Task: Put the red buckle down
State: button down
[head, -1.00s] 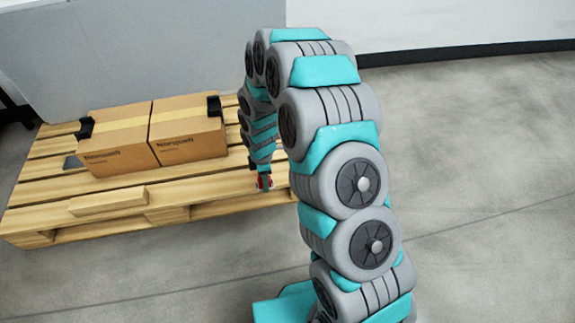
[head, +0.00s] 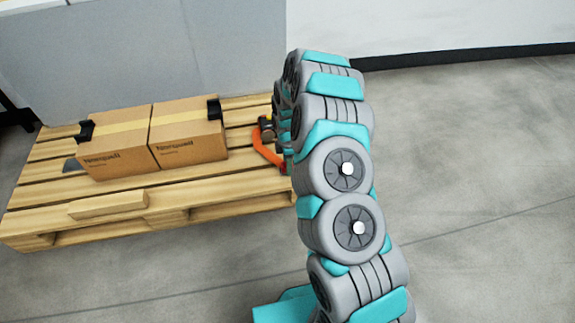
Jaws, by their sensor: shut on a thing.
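The red buckle (head: 284,168) shows only as a small red patch at the left edge of my arm, over the right end of the wooden pallet (head: 150,190). My gripper (head: 287,162) is mostly hidden behind my own arm links. It is shut on the red buckle. I cannot tell whether the buckle touches the pallet or hangs above it.
Two taped cardboard boxes (head: 188,146) with black corner pieces stand side by side on the pallet. A curved orange piece (head: 262,148) and a dark and yellow item (head: 266,125) lie at the pallet's right. The grey floor (head: 480,180) is clear.

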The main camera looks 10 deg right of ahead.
jog(key=shift+f, duration=0.2)
jog(key=shift+f, duration=0.1)
jog(key=shift+c, duration=1.7)
grip_release()
